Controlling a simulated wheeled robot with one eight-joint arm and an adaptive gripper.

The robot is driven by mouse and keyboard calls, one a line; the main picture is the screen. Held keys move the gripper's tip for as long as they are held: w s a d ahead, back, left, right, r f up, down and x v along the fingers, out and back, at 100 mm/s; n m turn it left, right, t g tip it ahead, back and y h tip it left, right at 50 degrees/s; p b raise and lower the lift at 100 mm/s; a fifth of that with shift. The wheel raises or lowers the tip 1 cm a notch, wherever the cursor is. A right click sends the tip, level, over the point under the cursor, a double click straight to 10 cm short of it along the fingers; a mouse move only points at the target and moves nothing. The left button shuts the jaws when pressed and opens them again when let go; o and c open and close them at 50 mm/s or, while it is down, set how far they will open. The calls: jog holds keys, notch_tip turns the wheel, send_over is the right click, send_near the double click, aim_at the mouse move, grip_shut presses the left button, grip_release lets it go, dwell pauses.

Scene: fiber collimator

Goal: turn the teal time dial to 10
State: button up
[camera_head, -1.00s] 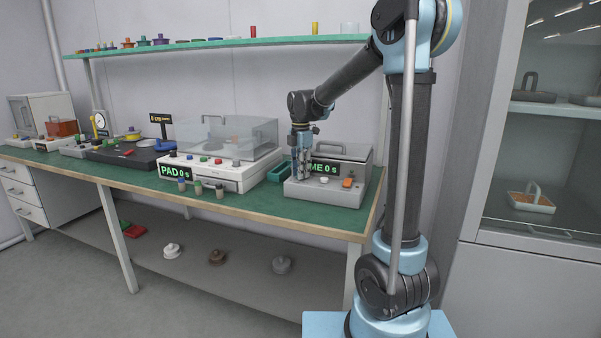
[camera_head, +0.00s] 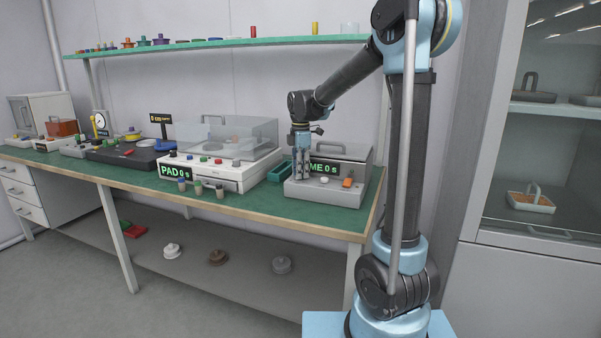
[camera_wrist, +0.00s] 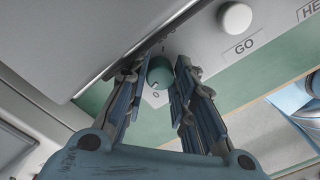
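The teal dial (camera_wrist: 159,71) shows in the wrist view between my two fingertips, on the light front of a grey box. A "0" mark is printed just below it. My gripper (camera_wrist: 158,66) is open around the dial, with a narrow gap seeming to remain on each side. In the head view my gripper (camera_head: 301,174) points down at the left part of the grey timer box (camera_head: 318,191) and hides the dial. The green display (camera_head: 328,169) behind it reads "ME 0 s", its left end covered by my fingers.
A teal tray (camera_head: 279,171) lies between the machines.

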jog(key=o, duration=0.4)
jog(key=shift+w, duration=0.1)
